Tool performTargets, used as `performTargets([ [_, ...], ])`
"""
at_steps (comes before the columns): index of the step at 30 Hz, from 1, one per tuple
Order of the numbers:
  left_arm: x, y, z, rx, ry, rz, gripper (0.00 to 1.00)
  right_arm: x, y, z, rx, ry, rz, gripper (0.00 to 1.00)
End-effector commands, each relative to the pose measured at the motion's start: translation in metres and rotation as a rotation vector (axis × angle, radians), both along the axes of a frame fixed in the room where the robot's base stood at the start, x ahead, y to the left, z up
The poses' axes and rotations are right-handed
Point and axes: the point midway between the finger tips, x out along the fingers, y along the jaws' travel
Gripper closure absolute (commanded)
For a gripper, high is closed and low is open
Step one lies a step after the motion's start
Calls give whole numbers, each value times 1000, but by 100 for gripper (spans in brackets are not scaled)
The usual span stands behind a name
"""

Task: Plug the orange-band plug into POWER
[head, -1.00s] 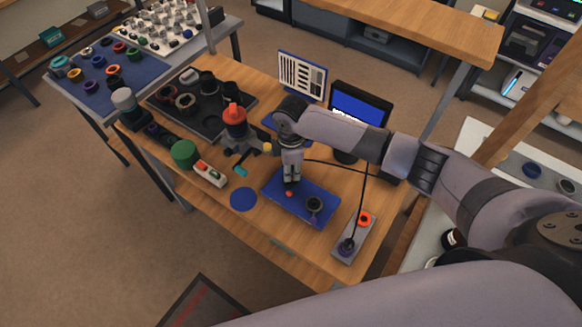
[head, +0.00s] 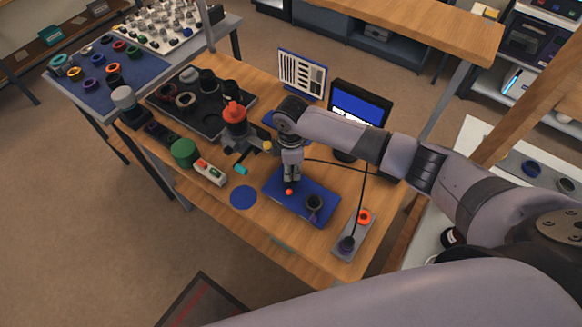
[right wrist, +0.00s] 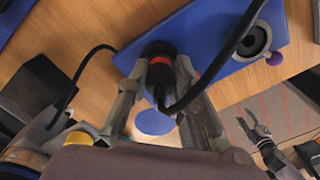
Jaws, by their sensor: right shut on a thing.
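My right gripper (head: 290,181) is over the left part of the blue mat (head: 325,212). In the right wrist view its fingers are shut on the black orange-band plug (right wrist: 160,63), one finger on each side, with the black cable looping from it. In the head view only an orange spot of the plug (head: 289,191) shows below the fingertips. The grey socket strip (head: 355,232) lies at right with an orange ring socket (head: 364,216) and a dark plug at a purple one (head: 347,243). No POWER label is legible. My left gripper (right wrist: 256,132) shows open and empty in the wrist view.
A red-topped fixture (head: 235,115), a green cylinder (head: 184,153) and a dark tray (head: 210,121) are at left.

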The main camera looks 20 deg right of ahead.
Motion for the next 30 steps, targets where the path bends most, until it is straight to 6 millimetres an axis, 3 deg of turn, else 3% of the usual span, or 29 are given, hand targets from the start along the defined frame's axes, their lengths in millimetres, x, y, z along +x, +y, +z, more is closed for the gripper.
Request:
performTargets([
  [28,0,0,-1,0,0,0,60,-3,0,-12,-1,6,0,100],
  [29,0,0,-1,0,0,0,60,-3,0,-12,-1,6,0,78],
  [30,0,0,-1,0,0,0,60,-3,0,-12,-1,6,0,75],
])
